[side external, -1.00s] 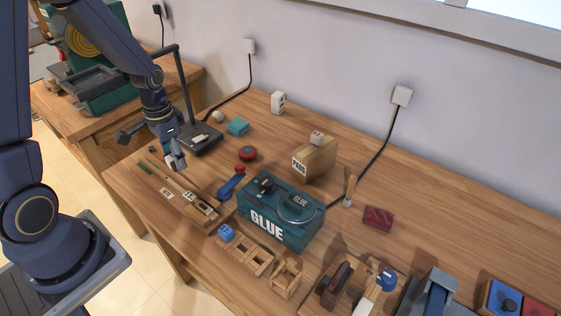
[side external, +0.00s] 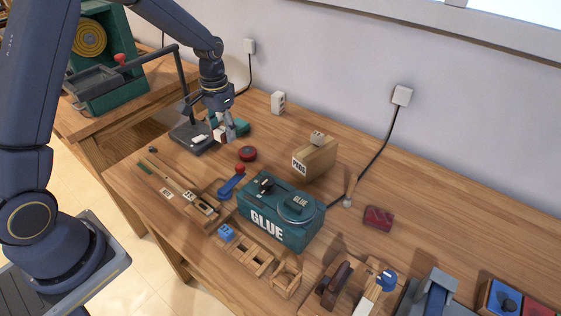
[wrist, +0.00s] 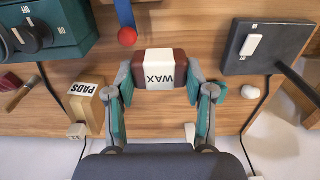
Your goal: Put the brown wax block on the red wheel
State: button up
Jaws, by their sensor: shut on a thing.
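The brown wax block (wrist: 178,69), with a white label reading WAX, is held between the fingers of my gripper (wrist: 166,78) in the wrist view. In the side external view my gripper (side external: 224,134) is above the table near the black lamp base, with the block (side external: 218,134) partly hidden at its fingertips.
The teal GLUE box (side external: 280,216) and blue lever with a red ball (side external: 233,182) stand nearby. The PADS box (side external: 315,158) is to the right. The black base (side external: 190,140) is left.

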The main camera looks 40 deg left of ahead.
jog(key=w+f, duration=0.2)
jog(key=w, duration=0.3)
send_over(248, 149)
notch_tip(248, 149, down, 6)
jog(key=shift+f, duration=1.6)
jog(key=o, duration=1.1)
jog(key=shift+f, duration=0.1)
jog(key=shift+o, duration=0.2)
